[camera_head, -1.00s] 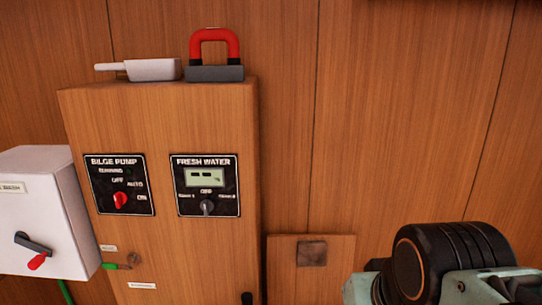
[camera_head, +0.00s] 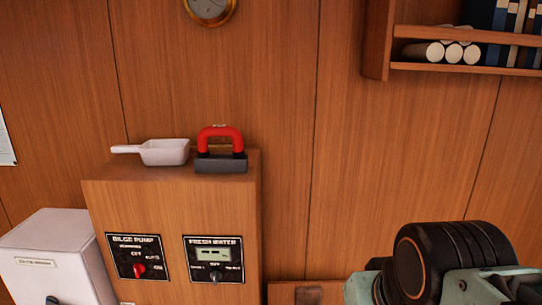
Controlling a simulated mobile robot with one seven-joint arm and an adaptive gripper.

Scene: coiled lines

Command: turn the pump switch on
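The bilge pump switch (camera_head: 139,270) is a small red knob on a black panel (camera_head: 123,264) labelled BILGE PUMP, on the front of a wooden cabinet (camera_head: 172,202) at the lower left. OFF, AUTO and ON are printed around the knob. Its exact pointing is too small to tell. Beside it is the FRESH WATER panel (camera_head: 235,258) with a small display and a dark knob (camera_head: 216,276). My arm shows at the lower right, well apart from the cabinet. My gripper is out of view.
A white scoop (camera_head: 164,152) and a red-handled grey block (camera_head: 221,163) sit on the cabinet top. A white box (camera_head: 55,250) stands to its left. A shelf (camera_head: 440,66) with rolls and books hangs at the upper right. The wall between is bare.

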